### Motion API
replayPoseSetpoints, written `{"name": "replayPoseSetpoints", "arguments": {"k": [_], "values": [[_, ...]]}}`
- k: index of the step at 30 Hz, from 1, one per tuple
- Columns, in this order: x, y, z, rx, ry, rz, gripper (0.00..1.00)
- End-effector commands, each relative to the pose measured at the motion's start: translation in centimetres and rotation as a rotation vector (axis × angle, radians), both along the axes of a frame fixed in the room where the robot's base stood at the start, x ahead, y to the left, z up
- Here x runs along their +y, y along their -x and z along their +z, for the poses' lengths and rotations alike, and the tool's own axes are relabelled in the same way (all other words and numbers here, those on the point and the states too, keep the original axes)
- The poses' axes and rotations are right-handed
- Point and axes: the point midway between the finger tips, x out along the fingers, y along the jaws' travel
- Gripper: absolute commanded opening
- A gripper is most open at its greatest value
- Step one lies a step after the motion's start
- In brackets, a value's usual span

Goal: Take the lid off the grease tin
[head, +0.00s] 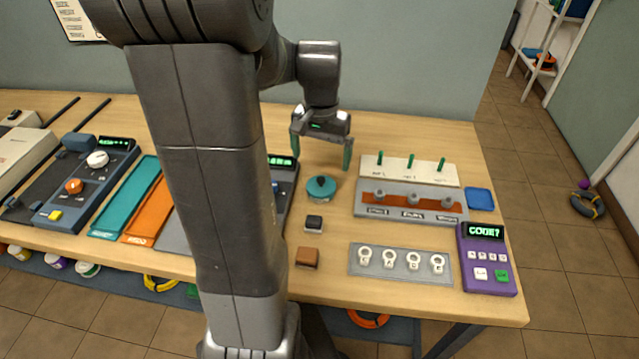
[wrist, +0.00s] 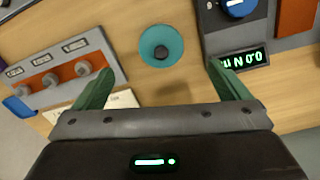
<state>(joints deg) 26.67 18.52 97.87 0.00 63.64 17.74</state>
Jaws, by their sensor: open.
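The grease tin appears to be the small round teal tin (head: 321,191) on the table, with a teal lid (wrist: 161,46) that has a dark knob (wrist: 161,52) in its middle. In the wrist view it lies ahead of my gripper (wrist: 165,95), roughly centred between the two green fingers. The lid looks seated on the tin; the tin's sides are mostly hidden. In the head view my gripper (head: 321,152) is open and empty, above and behind the tin, apart from it.
Right of the tin stands a grey-and-orange panel (head: 410,205) with pegs. Left is a dark device (head: 283,190) with a green display, partly behind my arm. A black block (head: 313,223) and a brown block (head: 307,257) lie in front. A purple keypad (head: 487,260) stands far right.

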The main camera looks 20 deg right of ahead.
Motion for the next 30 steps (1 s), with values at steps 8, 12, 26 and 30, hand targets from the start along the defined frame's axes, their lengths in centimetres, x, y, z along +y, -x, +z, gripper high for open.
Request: {"name": "replayPoseSetpoints", "arguments": {"k": [8, 12, 26, 30], "values": [[0.0, 0.0, -3.2, 0.001, -0.001, 0.001, 0.95], [0.1, 0.0, -4.5, 0.003, -0.001, 0.001, 0.95], [0.1, 0.0, -8.4, 0.0, 0.0, 0.001, 0.95], [0.1, -0.1, -8.4, 0.0, 0.0, 0.001, 0.86]]}}
